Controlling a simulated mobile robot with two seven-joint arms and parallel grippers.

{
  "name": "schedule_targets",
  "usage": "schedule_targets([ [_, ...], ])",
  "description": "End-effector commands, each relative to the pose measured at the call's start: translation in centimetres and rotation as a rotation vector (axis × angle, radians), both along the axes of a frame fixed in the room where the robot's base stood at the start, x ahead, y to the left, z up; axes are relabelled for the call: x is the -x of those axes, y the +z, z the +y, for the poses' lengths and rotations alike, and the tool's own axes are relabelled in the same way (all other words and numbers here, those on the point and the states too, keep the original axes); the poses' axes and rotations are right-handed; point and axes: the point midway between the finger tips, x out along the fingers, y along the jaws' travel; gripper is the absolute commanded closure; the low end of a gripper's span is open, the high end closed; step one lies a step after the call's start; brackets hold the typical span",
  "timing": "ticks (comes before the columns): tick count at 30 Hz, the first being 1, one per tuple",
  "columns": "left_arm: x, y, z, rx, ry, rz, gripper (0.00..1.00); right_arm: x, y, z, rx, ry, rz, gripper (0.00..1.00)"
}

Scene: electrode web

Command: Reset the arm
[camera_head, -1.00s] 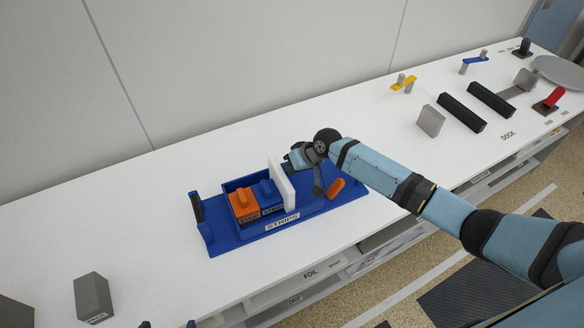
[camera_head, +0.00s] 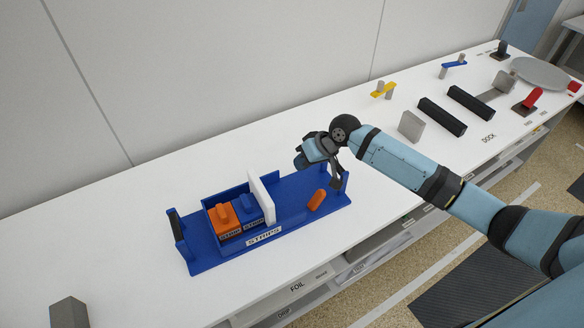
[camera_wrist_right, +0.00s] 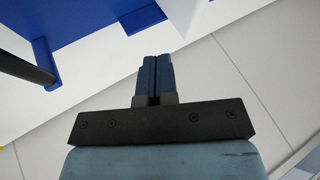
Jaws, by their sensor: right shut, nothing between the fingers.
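My right gripper (camera_head: 303,161) is over the back right part of the blue strips stand (camera_head: 290,205) in the head view, clear of the blocks. In the right wrist view its two fingers (camera_wrist_right: 152,62) are together with nothing between them. The stand holds an orange block (camera_head: 223,220) and a blue block (camera_head: 249,210) side by side in its bin, with a white upright plate (camera_head: 262,195) just right of them. A loose orange piece (camera_head: 317,200) lies on the stand's right part. The blue stand also shows at the top of the wrist view (camera_wrist_right: 70,18). My left gripper is not in view.
A grey block (camera_head: 69,313) stands at the front left of the white table (camera_head: 120,225). A grey plate (camera_head: 411,126), black bars (camera_head: 442,117), a yellow piece (camera_head: 384,90) and a red-handled piece (camera_head: 531,98) stand to the right. The table behind the stand is clear.

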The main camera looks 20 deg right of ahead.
Motion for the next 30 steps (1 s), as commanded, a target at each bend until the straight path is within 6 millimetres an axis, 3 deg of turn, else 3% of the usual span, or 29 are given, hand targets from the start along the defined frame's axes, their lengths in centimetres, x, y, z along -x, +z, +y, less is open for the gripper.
schedule_targets([
  [8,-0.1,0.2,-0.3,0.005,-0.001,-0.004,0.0,0.3,0.3,-0.2,-0.001,0.0,-0.001,1.0],
  [13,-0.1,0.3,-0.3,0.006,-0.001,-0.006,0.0,2.5,-2.5,1.8,-0.01,0.003,-0.051,1.0],
  [21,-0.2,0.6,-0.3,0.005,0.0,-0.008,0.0,11.2,-9.1,6.4,0.0,-0.041,-0.264,1.0],
  [30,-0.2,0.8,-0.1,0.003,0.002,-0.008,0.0,22.3,-11.9,7.0,0.125,-0.131,-0.487,1.0],
])
